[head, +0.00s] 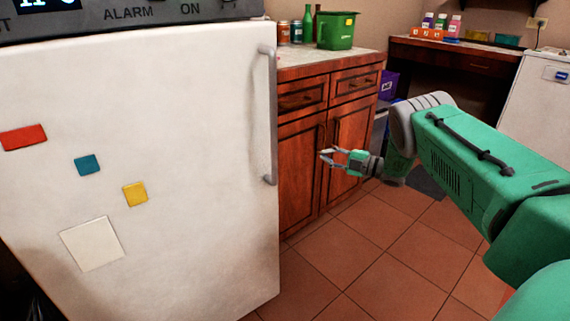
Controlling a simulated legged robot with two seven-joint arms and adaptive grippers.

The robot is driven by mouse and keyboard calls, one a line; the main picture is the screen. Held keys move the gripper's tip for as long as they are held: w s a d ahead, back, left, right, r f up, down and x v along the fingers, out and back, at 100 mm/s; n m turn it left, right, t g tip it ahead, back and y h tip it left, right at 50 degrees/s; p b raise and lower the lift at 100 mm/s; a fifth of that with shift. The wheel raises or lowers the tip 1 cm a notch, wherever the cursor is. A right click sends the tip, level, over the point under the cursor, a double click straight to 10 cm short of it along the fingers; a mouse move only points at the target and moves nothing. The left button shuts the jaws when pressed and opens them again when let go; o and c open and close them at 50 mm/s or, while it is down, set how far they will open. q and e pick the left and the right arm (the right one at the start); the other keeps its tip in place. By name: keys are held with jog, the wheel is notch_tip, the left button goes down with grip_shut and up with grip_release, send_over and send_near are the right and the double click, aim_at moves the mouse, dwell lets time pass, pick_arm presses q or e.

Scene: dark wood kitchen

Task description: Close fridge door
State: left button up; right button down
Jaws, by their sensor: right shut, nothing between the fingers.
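The fridge door (180,110) is a large white panel filling the left of the head view, with a grey vertical handle (269,115) on its right edge. Its top edge runs close along the control panel (140,12) above, and I see no gap or fridge interior. My right gripper (325,157) is to the right of the door and handle, in front of the wooden cabinet. It is shut and empty, apart from the door in the picture. My left gripper is not in view.
A wooden cabinet (300,135) stands right of the fridge, with a green container (335,31), jars and bottles on its top. A desk (455,50) and a white appliance (535,110) are farther right. The tiled floor (370,250) in front is clear.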

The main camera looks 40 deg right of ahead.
jog(key=s+a+m+t+h+p, duration=0.15)
jog(key=s+a+m+h, duration=0.3)
jog(key=s+m, duration=0.6)
jog(key=s+a+r+m+p, duration=0.1)
jog(key=s+a+r+m, duration=0.3)
jog(key=a, duration=0.3)
jog(key=s+a+r+m, duration=0.3)
jog(key=s+a, duration=0.3)
jog(key=a, duration=0.1)
pick_arm(q)
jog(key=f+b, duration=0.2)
jog(key=b, duration=0.2)
jog(key=shift+b, duration=0.4)
pick_arm(e)
jog(key=x, duration=1.4)
jog(key=shift+d+f, duration=0.15)
jog(key=shift+f, duration=0.05)
jog(key=shift+w+h, duration=0.1)
jog(key=shift+h, duration=0.35)
